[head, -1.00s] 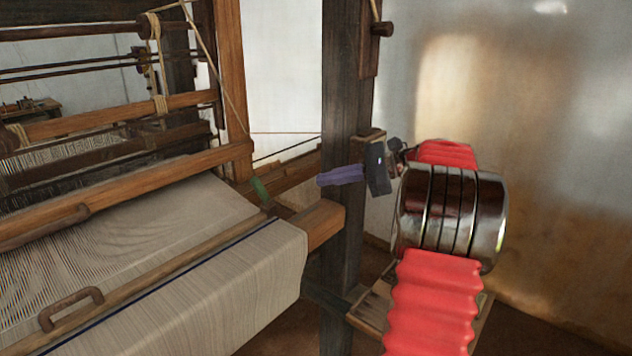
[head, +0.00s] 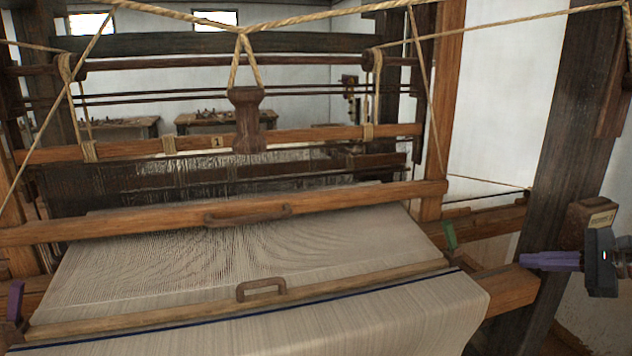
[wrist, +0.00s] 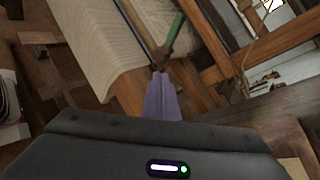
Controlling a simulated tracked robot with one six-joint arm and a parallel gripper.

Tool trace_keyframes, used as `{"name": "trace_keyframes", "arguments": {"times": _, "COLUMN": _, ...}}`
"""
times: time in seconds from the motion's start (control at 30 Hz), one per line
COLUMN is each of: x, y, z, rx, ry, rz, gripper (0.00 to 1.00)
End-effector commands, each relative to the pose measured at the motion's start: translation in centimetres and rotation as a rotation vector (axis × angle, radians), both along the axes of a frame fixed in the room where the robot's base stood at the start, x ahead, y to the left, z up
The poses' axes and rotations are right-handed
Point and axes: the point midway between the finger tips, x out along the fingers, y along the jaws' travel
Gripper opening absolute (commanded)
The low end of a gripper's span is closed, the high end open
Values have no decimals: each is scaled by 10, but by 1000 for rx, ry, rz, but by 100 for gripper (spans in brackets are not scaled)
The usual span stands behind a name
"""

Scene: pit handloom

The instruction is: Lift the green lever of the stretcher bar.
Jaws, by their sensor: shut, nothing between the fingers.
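The stretcher bar (head: 240,302) lies across the cloth in the head view, with a metal handle at its middle. Its green lever (head: 449,236) stands at the bar's right end. In the wrist view the green lever (wrist: 176,28) is a tilted green strip just beyond the fingers. My gripper (head: 522,261) has purple fingers and is shut and empty. It is to the right of the green lever, slightly lower in the picture, with a gap between them. In the wrist view my gripper (wrist: 160,75) has its tips close to the lever's foot; I cannot tell whether they touch.
A purple lever (head: 15,300) stands at the bar's left end. Woven cloth (head: 380,320) covers the front beam (head: 512,290). A dark post (head: 570,130) rises behind my gripper. Ropes (head: 300,20) hang above the loom.

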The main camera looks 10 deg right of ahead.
Motion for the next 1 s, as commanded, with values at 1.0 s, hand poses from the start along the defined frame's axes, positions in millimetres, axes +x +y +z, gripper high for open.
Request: {"name": "trace_keyframes", "arguments": {"times": 1.0, "x": -105, "y": 194, "z": -108, "rx": -952, "ry": 238, "rz": 689, "gripper": 0}}
